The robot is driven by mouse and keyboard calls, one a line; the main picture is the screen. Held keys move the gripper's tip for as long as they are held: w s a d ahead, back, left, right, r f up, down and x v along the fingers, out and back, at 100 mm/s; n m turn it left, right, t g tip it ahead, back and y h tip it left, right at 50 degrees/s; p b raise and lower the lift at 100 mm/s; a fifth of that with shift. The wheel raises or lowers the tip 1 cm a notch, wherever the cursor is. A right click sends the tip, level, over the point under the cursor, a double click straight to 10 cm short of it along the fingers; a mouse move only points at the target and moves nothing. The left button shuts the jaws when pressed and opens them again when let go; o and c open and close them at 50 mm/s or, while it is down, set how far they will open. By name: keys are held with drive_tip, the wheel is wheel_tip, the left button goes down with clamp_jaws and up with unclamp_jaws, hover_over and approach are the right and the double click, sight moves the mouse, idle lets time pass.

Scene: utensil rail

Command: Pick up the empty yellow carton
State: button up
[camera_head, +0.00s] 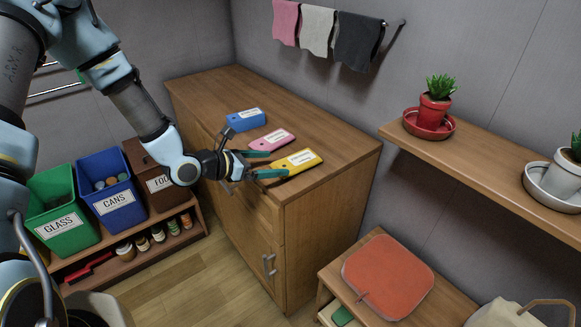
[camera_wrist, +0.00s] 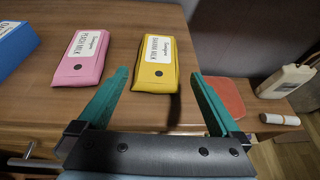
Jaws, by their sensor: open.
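The yellow carton (camera_head: 297,163) lies flat on the wooden cabinet top, near its front right edge, with a white label on it. In the wrist view the yellow carton (camera_wrist: 157,62) lies ahead, between the lines of the two green fingers. My gripper (camera_head: 261,164) is open, its fingers spread at the cabinet's front edge. In the wrist view my gripper (camera_wrist: 159,80) has nothing between its fingers, and the carton's near end is just beyond or level with the tips. Whether a finger touches it, I cannot tell.
A pink carton (camera_head: 272,141) lies close left of the yellow one, with a blue carton (camera_head: 246,119) beyond it. The cabinet top (camera_head: 215,87) is bare toward the back. Labelled bins stand left; a shelf (camera_head: 480,163) with potted plants is at right.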

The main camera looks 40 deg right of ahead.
sight(296, 160)
drive_tip(key=p+x, duration=0.1)
drive_tip(key=x, duration=0.3)
drive_tip(key=shift+p+x, duration=1.25)
drive_tip(key=shift+x, duration=1.5)
drive_tip(key=shift+w+r, duration=0.1)
drive_tip(key=shift+r, duration=0.05)
drive_tip(key=shift+c, duration=0.4)
drive_tip(key=c, duration=1.2)
